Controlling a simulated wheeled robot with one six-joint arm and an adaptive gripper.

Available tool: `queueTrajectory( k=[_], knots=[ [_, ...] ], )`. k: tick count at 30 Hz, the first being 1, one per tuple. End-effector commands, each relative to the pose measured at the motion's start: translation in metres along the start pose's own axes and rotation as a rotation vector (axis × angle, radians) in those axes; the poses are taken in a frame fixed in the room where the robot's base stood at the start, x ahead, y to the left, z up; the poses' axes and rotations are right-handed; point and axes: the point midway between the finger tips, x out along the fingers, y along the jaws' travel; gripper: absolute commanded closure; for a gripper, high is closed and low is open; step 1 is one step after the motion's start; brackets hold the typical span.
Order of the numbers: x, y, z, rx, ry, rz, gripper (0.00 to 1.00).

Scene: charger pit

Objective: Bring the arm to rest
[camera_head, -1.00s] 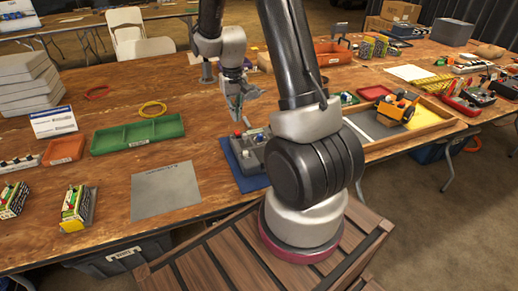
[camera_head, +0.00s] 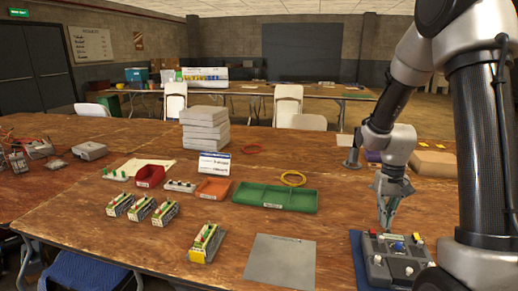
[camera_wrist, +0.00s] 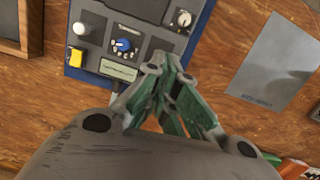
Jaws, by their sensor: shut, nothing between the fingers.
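My gripper (camera_head: 386,222) hangs fingers-down at the right of the head view, just above a grey control box (camera_head: 378,270). Its fingers are together with nothing between them. In the wrist view, my gripper (camera_wrist: 155,72) shows green-grey linkages and closed tips. The control box (camera_wrist: 112,38) there has a blue knob, a white button, a yellow button, a small display and a grey dial. It lies on a blue mat (camera_wrist: 72,72). I cannot tell whether the fingertips touch the box.
A grey plate (camera_head: 280,262) lies left of the box. Several terminal blocks, a red bin (camera_head: 150,174) and stacked grey boxes (camera_head: 205,128) stand farther left.

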Motion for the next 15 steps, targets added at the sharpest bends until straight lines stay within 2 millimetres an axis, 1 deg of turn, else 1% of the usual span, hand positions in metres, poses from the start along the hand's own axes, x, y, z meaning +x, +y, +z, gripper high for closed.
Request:
queueTrajectory(
  k=[1,7,11,12,15],
  knots=[
    [-0.013,0.001,0.016,-0.015,-0.004,0.001,1.0],
    [-0.064,0.001,0.074,-0.073,0.021,0.001,1.0],
    [-0.1,0.001,0.116,-0.114,0.081,-0.002,1.0],
    [-0.11,0.001,0.129,-0.126,0.107,-0.003,1.0],
    [-0.131,0.001,0.161,-0.152,0.18,-0.008,1.0]
  ],
)
